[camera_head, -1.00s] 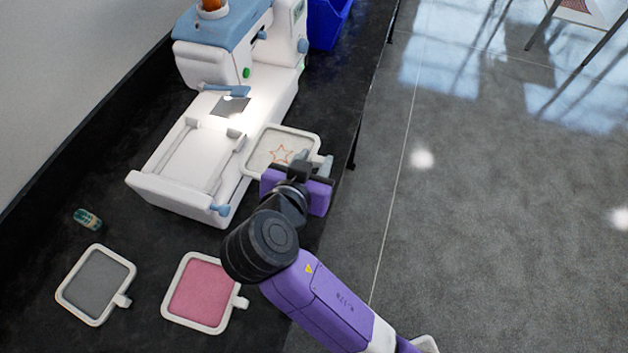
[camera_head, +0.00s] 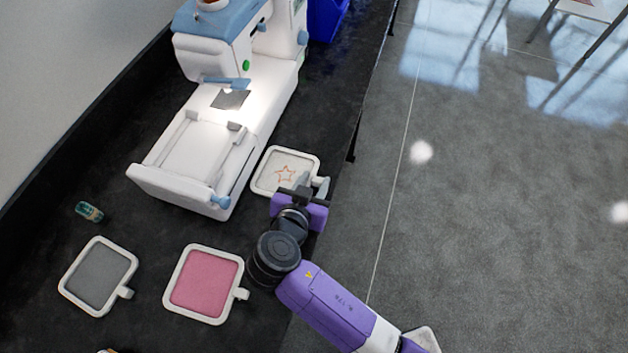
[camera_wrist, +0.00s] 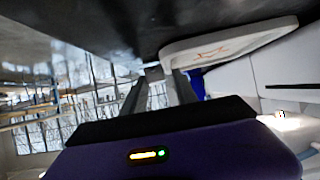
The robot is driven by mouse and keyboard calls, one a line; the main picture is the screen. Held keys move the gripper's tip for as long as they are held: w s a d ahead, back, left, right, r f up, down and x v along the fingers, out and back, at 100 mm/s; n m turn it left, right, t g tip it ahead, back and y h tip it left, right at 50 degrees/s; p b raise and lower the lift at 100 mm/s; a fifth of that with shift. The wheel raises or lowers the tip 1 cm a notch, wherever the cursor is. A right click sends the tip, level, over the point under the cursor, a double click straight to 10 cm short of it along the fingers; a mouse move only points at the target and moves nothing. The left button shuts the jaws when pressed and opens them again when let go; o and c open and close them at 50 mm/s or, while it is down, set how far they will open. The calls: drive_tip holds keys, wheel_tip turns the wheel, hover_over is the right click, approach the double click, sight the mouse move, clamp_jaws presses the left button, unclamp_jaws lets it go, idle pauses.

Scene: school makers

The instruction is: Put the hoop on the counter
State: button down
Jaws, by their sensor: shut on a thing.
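The hoop (camera_head: 284,164) is a white rounded-square frame with pale cloth and an orange star outline. It is beside the right edge of the sewing machine, over the right part of the black counter (camera_head: 335,110). My gripper (camera_head: 314,186) is shut on the hoop's tab at its lower right corner. The wrist view shows the hoop (camera_wrist: 225,46) reaching out from my gripper's fingers (camera_wrist: 168,85), close to the dark counter surface. I cannot tell whether the hoop touches the counter.
The white and blue sewing machine (camera_head: 185,165) stands on the counter. A gray hoop (camera_head: 98,277), a pink hoop (camera_head: 204,283) and a green spool (camera_head: 89,211) lie on the near part. A blue bin (camera_head: 325,18) is at the back. The counter's right edge is near my gripper.

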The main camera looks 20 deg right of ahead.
drive_tip(key=c, duration=1)
unclamp_jaws()
drive_tip(key=shift+o, duration=0.2)
drive_tip(key=b+v, duration=0.1)
drive_tip(key=v, duration=1.1)
drive_tip(key=shift+s, duration=0.1)
drive_tip(key=shift+s+f, duration=0.1)
